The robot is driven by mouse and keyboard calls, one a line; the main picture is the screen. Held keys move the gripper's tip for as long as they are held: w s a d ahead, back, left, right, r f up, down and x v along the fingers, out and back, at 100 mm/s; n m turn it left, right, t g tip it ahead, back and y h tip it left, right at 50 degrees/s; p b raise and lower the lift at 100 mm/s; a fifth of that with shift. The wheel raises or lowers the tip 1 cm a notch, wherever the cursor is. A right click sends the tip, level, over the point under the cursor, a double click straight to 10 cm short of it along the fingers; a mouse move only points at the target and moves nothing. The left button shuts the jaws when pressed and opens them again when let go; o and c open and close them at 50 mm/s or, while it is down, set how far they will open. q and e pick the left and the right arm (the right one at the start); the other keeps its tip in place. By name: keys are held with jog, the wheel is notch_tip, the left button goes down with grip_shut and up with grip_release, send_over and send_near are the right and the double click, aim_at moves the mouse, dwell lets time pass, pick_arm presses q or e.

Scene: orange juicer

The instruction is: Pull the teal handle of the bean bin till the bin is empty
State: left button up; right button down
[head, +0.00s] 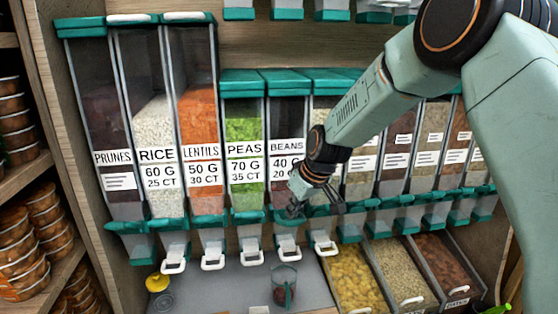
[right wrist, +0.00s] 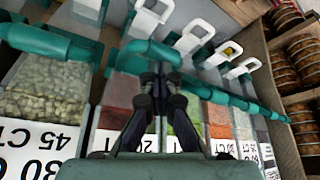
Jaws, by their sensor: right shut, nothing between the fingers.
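The bean bin (head: 287,112), labelled BEANS, hangs in the middle row between the peas and a beige-filled bin. Its upper clear part looks dark and empty. Reddish-brown content shows low in it in the right wrist view (right wrist: 122,93). Its teal handle (head: 284,217) is at the bin's foot, above a white-edged spout; it also shows in the right wrist view (right wrist: 148,52). My right gripper (head: 293,208) is shut and empty, with its fingertips (right wrist: 158,76) close to the handle; I cannot tell whether they touch it. The gripper hides part of the bin. My left gripper is not in view.
A clear cup (head: 284,285) with dark content and a teal handle stands on the grey counter below the bean spout. A yellow lid (head: 157,283) lies to the left. Open crates (head: 357,279) stand at the right. Neighbouring bins (head: 245,125) and their handles are close on both sides.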

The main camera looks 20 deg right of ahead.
aim_at(294, 220)
jog(key=shift+s+f+b, duration=0.15)
jog(key=shift+f+b, duration=0.25)
jog(key=shift+f, duration=0.35)
jog(key=shift+s+f+b, duration=0.1)
jog(key=shift+f+b, duration=0.25)
jog(key=shift+f, duration=0.4)
jog(key=shift+r, duration=0.1)
jog(key=shift+w+d+r+p, duration=0.1)
jog(key=shift+w+r+p, duration=0.1)
jog(key=shift+r+p, duration=0.85)
jog(key=shift+w+r+p, duration=0.2)
jog(key=shift+r+p, duration=0.6)
jog(key=shift+r, duration=0.4)
jog(key=shift+w+d+r+p, duration=0.1)
jog(key=shift+w+r+p, duration=0.1)
jog(key=shift+r+p, duration=0.85)
jog(key=shift+s+a+r, duration=0.15)
jog(key=shift+s+r, duration=0.2)
jog(key=shift+r, duration=0.15)
jog(key=shift+s+a+r, duration=0.1)
jog(key=shift+s+r, duration=0.2)
jog(key=shift+r, duration=0.2)
jog(key=shift+s+a+r, duration=0.15)
jog(key=shift+s+r, duration=0.5)
jog(key=shift+r, duration=0.1)
jog(key=shift+s+a+r, duration=0.15)
jog(key=shift+s+r, duration=0.45)
jog(key=shift+r, duration=0.15)
